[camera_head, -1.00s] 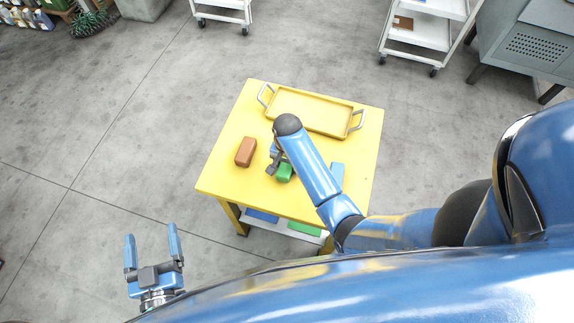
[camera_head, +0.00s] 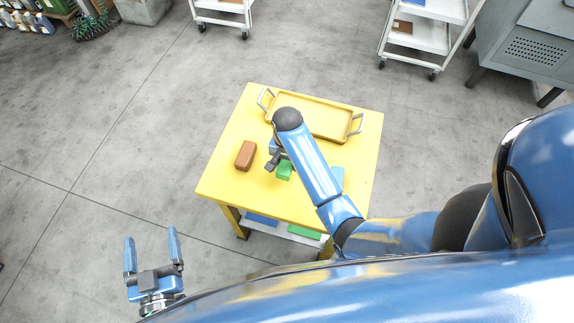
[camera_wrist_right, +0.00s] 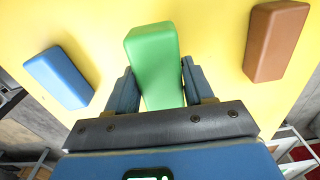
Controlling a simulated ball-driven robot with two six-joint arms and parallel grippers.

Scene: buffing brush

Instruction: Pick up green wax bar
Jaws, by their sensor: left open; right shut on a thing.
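The green wax bar (camera_head: 285,171) is over the yellow table, partly hidden by my right arm in the head view. In the right wrist view the green wax bar (camera_wrist_right: 153,62) sits between the two fingers of my right gripper (camera_wrist_right: 156,88), which is shut on it. In the head view my right gripper (camera_head: 275,160) is mostly covered by its own arm. I cannot tell whether the bar touches the tabletop. My left gripper (camera_head: 152,254) is open and empty, out over the floor left of the table.
A brown bar (camera_head: 246,155) lies left of the green one, and a blue bar (camera_head: 337,176) lies right of it. A yellow tray (camera_head: 345,113) with metal handles stands at the back of the yellow table (camera_head: 220,176). A white cart (camera_head: 415,50) stands beyond.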

